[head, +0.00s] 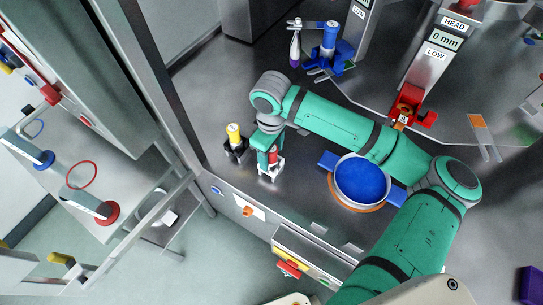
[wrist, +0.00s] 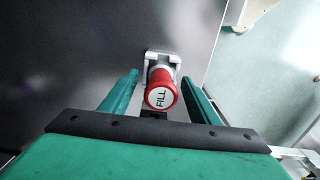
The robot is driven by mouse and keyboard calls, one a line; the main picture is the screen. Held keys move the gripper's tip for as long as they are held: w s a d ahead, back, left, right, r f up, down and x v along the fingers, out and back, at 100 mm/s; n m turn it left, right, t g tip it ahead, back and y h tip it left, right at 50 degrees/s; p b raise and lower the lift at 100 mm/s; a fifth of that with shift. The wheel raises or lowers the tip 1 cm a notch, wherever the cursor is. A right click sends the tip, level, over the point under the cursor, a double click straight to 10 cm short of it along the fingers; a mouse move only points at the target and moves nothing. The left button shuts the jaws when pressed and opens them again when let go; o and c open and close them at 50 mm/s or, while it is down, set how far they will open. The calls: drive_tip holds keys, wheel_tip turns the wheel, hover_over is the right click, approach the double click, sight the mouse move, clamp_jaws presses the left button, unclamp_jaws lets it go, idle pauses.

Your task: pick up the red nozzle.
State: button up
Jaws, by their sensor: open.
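The red nozzle (wrist: 161,90) is a red cylinder with a white end marked FILL. It stands in a small light grey holder (wrist: 152,58) on the dark table. In the head view the red nozzle (head: 273,157) is partly hidden by my gripper (head: 270,160), whose green fingers are around it. In the wrist view my gripper (wrist: 160,95) is open, with one finger on each side of the nozzle. Gaps show between the nozzle and both fingers, so they are apart from it.
A blue-filled bowl (head: 361,180) sits to the right. A blue nozzle in a stand (head: 330,45) and a red clamp unit (head: 407,105) are farther back. The table's front edge is close to the red nozzle.

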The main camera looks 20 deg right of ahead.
drive_tip(key=shift+f, duration=0.4)
drive_tip(key=shift+a+f, duration=0.15)
drive_tip(key=shift+d, duration=0.2)
drive_tip(key=c, duration=1.4)
drive_tip(key=shift+s, duration=0.1)
drive_tip(key=shift+a, duration=0.1)
